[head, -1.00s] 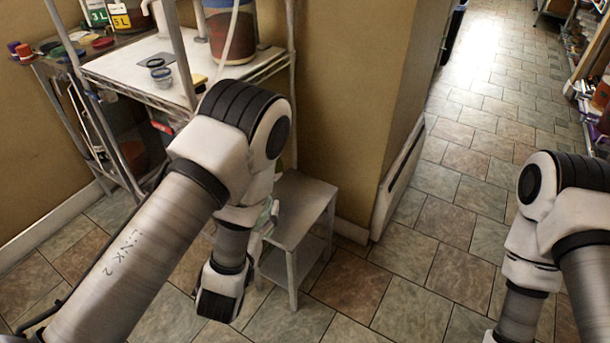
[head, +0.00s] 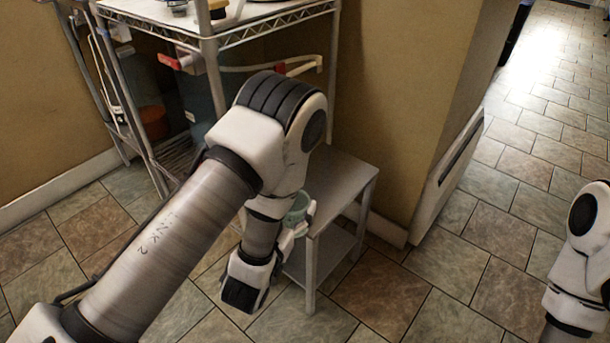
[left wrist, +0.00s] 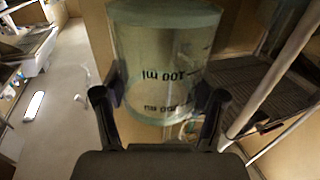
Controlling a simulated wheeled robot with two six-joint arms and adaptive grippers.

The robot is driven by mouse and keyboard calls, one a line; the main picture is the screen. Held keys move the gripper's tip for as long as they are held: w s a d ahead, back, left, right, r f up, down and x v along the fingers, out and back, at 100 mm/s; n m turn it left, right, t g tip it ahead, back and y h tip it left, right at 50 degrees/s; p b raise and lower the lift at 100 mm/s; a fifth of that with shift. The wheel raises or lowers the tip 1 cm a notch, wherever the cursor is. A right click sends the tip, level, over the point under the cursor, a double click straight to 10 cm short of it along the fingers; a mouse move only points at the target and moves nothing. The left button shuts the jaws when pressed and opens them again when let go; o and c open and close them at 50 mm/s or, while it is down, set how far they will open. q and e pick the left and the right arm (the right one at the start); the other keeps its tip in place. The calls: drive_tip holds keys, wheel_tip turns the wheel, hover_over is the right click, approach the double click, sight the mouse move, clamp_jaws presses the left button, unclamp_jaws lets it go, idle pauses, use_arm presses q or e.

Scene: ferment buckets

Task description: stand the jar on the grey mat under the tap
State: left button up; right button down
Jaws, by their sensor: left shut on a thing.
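The jar is a clear, pale green glass with dark "100 ml" print; it fills the upper middle of the left wrist view (left wrist: 165,45), where the print appears upside down. My left gripper (left wrist: 160,98) is shut on it, one finger on each side. In the head view the jar (head: 299,203) shows in part behind my left wrist, over the small grey stool (head: 345,172); I cannot tell whether it touches the stool. A red-handled fitting (head: 300,68) that may be the tap sits under the shelf. I cannot make out the grey mat.
A wire shelf rack (head: 270,28) stands behind my left arm, with its post close by. A brown wall corner (head: 415,110) is right of the stool. Tiled floor (head: 440,285) is clear to the right. My right arm shows at the right edge, its gripper outside the picture.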

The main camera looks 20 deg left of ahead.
use_arm(q)
drive_tip(key=w+a+f+b, duration=0.1)
drive_tip(key=w, duration=0.3)
drive_tip(key=w+a+f+b, duration=0.1)
drive_tip(key=w+f+b, duration=0.1)
drive_tip(key=w, duration=0.2)
drive_tip(key=w+a+f+b, duration=0.1)
drive_tip(key=w+f, duration=0.1)
drive_tip(key=w, duration=0.2)
drive_tip(key=shift+a, duration=0.25)
drive_tip(key=shift+r, duration=0.15)
drive_tip(key=o, duration=1.4)
